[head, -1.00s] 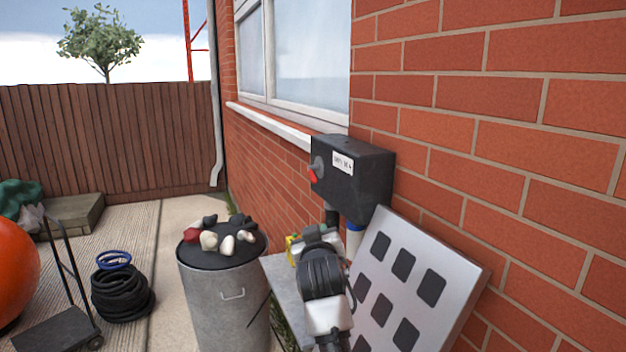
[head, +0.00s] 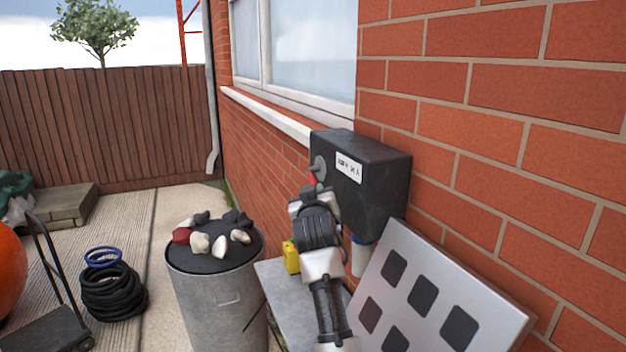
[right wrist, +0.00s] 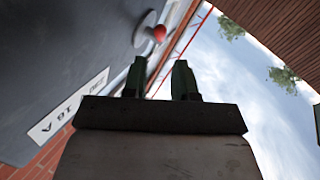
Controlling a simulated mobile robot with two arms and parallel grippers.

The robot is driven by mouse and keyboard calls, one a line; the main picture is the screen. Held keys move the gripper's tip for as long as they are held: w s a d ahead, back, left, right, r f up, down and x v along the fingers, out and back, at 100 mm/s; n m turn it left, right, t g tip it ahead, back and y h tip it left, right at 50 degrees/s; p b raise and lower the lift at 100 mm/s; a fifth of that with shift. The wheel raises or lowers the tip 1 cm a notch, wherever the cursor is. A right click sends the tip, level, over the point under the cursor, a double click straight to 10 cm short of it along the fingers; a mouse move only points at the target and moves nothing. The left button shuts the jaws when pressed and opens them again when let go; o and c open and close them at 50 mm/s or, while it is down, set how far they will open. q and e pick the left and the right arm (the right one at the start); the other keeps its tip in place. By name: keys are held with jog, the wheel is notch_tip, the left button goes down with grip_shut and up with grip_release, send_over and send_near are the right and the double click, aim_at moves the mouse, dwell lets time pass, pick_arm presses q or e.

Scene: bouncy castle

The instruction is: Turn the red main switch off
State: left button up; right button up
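The red main switch (head: 312,179) is a red lever on a round grey disc, on the left face of a black box (head: 375,187) fixed to the brick wall. My right gripper (head: 307,191) is just below and in front of it, partly covering it. In the right wrist view the red knob (right wrist: 159,33) lies just beyond the fingertips, roughly in line with the gap. The two dark fingers of my right gripper (right wrist: 160,68) stand apart with nothing between them. My left gripper is in neither current view.
A metal bin (head: 218,290) with stones on its lid stands left of my arm. A grey table (head: 280,290) with a yellow item (head: 291,257) is below. A white panel with dark squares (head: 480,285) leans on the wall at right.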

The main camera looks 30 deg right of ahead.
aim_at(313, 180)
jog(key=x, duration=0.3)
jog(key=shift+w+d+r+p, duration=0.15)
jog(key=shift+p, duration=0.25)
pick_arm(q)
jog(key=shift+w+d+r+p, duration=0.1)
jog(key=shift+w+r+p, duration=0.15)
jog(key=shift+w+r, duration=0.25)
jog(key=shift+w+d+r+p, duration=0.1)
jog(key=shift+w+r+p, duration=0.15)
jog(key=shift+r, duration=0.45)
pick_arm(e)
jog(key=x, duration=0.4)
jog(key=shift+f, duration=0.25)
